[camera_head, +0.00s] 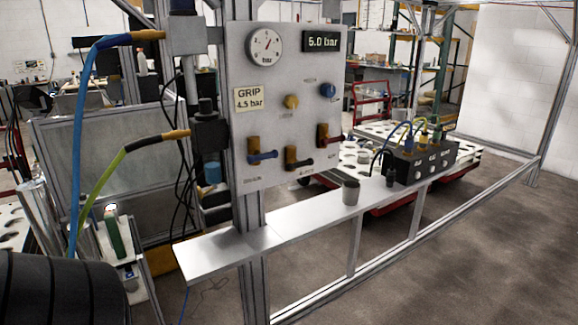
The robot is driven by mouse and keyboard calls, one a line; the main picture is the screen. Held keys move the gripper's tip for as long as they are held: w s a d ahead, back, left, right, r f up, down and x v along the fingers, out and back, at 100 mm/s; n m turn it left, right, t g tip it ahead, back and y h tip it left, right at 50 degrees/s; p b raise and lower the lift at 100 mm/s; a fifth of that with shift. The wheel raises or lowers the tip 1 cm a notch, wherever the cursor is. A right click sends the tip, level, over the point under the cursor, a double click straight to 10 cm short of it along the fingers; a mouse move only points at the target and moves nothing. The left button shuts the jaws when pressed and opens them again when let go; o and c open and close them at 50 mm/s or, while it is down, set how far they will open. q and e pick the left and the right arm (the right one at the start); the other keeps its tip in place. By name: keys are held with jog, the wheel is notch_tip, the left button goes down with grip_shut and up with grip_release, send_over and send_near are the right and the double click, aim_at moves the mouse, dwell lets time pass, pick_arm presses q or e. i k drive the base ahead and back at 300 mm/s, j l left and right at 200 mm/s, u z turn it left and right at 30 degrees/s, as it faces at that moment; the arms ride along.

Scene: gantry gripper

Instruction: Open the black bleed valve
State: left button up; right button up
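The black bleed valve (298,163) is on the lower middle of a grey upright panel (285,108). It has a brass body with a black lever lying roughly sideways to the right. A blue-lever valve (262,155) sits to its left and a red-lever valve (328,138) to its right. The small labels below them are too small to read. A round gauge (264,46), a display reading 5.0 bar (321,40) and a GRIP 4.5 bar label (248,98) are higher up. Neither of my grippers is in view.
A metal shelf (290,226) runs below the panel, carrying a grey cup (351,192) and a black manifold (420,160) with hoses. A blue hose (78,130) and a green hose (97,185) hang at left. The space directly before the panel looks clear.

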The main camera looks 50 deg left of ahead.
aim_at(290, 167)
jog(key=u, duration=1.45)
